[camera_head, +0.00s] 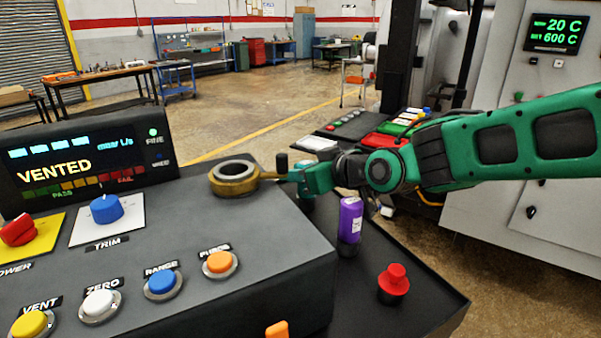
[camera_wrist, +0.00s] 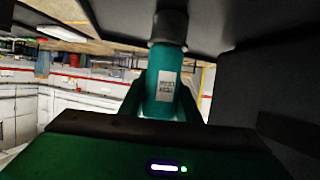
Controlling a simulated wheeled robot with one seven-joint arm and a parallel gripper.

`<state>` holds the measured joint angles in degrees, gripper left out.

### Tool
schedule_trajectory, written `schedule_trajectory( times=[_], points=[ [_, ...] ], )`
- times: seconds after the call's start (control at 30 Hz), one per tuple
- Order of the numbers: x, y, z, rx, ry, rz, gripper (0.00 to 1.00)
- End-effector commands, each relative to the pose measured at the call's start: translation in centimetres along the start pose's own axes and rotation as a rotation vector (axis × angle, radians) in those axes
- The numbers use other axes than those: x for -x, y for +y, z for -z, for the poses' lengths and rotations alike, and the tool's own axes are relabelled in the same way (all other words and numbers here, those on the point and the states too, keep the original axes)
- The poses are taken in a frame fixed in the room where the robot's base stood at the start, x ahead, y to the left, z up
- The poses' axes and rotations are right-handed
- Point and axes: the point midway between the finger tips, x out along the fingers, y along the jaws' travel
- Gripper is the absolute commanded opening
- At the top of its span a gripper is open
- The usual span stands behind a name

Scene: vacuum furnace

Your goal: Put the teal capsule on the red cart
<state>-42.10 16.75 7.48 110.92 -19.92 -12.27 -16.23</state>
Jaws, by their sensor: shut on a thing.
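The teal capsule (camera_wrist: 165,88) is a cylinder with a dark cap and a white label, seen in the wrist view. My gripper (camera_wrist: 160,98) is shut on it, one finger on each side. In the head view my gripper (camera_head: 308,182) is beside the right back edge of the console; the capsule is mostly hidden there. A red boxy cart-like unit (camera_head: 257,52) stands far back. A red flat item (camera_head: 383,140) lies behind my wrist. I cannot tell which of these, if either, is the red cart.
The console (camera_head: 200,235) with buttons fills the left foreground. A brass ring clamp (camera_head: 233,180) sits at its back corner. A purple capsule (camera_head: 349,222) and a red button (camera_head: 394,280) stand on the dark surface at right. A furnace cabinet (camera_head: 520,205) stands at right.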

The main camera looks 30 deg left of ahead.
Motion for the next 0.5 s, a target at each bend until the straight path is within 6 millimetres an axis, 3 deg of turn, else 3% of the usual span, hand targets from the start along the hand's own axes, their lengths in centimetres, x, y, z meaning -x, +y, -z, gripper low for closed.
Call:
schedule_trajectory(
  times=[0.27,0.3,0.33,0.5],
  points=[
    [-0.03,0.05,-0.05,0.000,0.002,-0.001,0.00],
    [-0.02,0.05,-0.07,0.000,0.001,-0.001,0.39],
    [-0.02,0.05,-0.07,0.000,0.001,-0.001,0.47],
    [-0.02,0.06,-0.06,0.000,0.001,-0.001,0.49]
  ],
)
